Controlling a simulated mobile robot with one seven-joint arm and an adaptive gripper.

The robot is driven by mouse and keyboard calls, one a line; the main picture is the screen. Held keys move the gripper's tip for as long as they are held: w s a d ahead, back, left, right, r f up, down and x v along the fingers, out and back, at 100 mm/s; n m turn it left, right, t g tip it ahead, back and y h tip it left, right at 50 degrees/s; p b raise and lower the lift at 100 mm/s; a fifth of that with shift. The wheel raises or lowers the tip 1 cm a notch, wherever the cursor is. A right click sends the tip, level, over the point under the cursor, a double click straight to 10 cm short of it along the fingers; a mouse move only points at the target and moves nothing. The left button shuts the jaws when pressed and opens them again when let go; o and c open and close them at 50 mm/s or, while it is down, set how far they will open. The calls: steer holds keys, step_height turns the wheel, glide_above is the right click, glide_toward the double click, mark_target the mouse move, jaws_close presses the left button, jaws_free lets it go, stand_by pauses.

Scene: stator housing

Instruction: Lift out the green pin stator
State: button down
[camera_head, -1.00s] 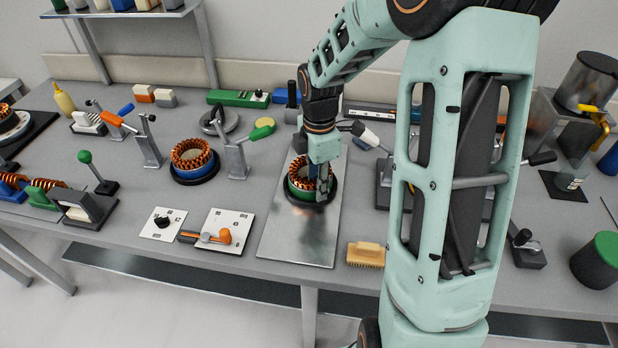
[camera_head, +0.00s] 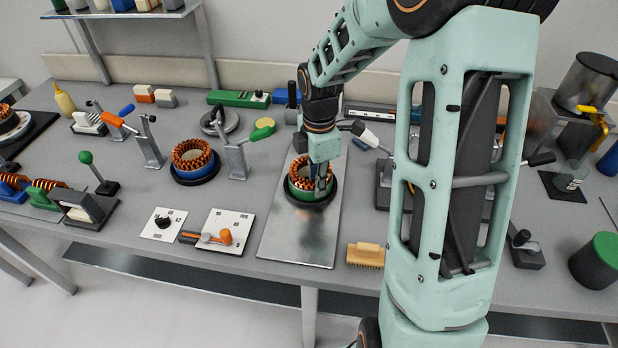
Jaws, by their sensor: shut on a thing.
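The green stator (camera_head: 300,189), a green ring with copper windings on top, sits in a round black base on a metal plate (camera_head: 297,240). My gripper (camera_head: 322,189) points down over it and is shut on the right side of its ring. The fingers hide part of the windings and the ring's right side. I cannot tell whether the stator is clear of the base. A similar blue stator (camera_head: 193,172) stands in its own black base to the left.
Toggle clamps (camera_head: 236,160) with coloured handles stand left of the plate. A white panel with an orange lever (camera_head: 217,233) lies at the front left. A brush (camera_head: 366,256) lies to the right of the plate. The front of the plate is bare.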

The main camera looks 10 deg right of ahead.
steer(key=shift+w+r+p, duration=0.1)
steer(key=shift+r+p, duration=0.4)
steer(key=shift+r, duration=0.15)
steer(key=shift+r+p, duration=2.75)
steer(key=shift+r, duration=0.3)
